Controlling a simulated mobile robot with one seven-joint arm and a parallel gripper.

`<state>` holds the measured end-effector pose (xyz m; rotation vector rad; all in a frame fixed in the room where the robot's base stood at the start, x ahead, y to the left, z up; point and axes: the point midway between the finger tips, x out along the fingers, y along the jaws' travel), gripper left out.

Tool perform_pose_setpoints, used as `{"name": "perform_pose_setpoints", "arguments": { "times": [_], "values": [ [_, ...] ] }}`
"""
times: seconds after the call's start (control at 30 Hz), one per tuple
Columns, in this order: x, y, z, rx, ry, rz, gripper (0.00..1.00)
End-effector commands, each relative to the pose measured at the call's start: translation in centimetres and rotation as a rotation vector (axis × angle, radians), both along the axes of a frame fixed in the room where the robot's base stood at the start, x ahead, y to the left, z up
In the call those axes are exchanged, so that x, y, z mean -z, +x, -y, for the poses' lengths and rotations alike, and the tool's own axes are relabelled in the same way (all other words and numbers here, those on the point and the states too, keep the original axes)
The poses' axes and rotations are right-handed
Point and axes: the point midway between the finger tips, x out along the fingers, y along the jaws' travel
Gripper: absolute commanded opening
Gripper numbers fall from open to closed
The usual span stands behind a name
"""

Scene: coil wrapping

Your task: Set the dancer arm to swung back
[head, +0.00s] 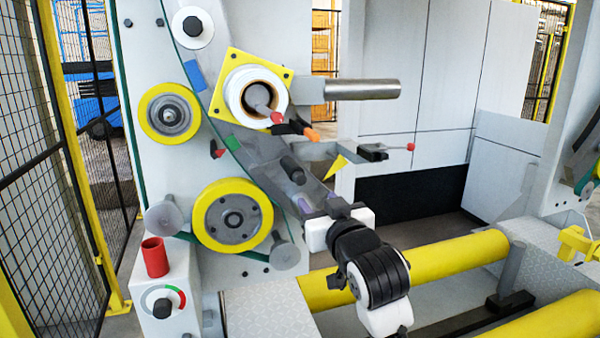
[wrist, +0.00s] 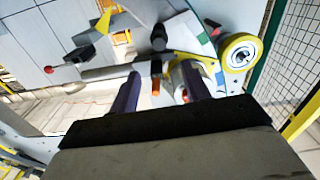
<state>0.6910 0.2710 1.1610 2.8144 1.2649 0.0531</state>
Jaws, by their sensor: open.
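What looks like the dancer arm is a long grey arm (head: 262,165) slanting down across the white machine face, with a dark cylindrical peg (head: 293,168) near its lower end. The dark peg also shows in the wrist view (wrist: 158,38), beyond the fingertips. A blue mark (head: 195,75) and a green mark (head: 232,143) lie along the arm's course. My gripper (head: 316,196) is just below and right of the peg in the head view. In the wrist view my gripper (wrist: 161,72) has its two purple fingers wide apart, with nothing held between them. My gripper hides part of the arm's lower end.
A yellow plate with a white core (head: 243,90), an orange-tipped lever (head: 308,133) and a red-knobbed lever (head: 390,148) stand above my gripper. Yellow rollers (head: 440,262) lie below right. A red cup (head: 155,257) sits on a control box at lower left.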

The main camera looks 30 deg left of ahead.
Motion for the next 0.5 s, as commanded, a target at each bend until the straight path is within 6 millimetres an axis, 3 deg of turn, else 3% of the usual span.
{"name": "perform_pose_setpoints", "arguments": {
  "times": [0.17,0.5],
  "values": [
    [0.0,1.2,-1.1,0.001,-0.008,-0.012,0.47],
    [-0.2,5.9,-6.4,0.002,-0.009,-0.009,0.47]
  ]
}}
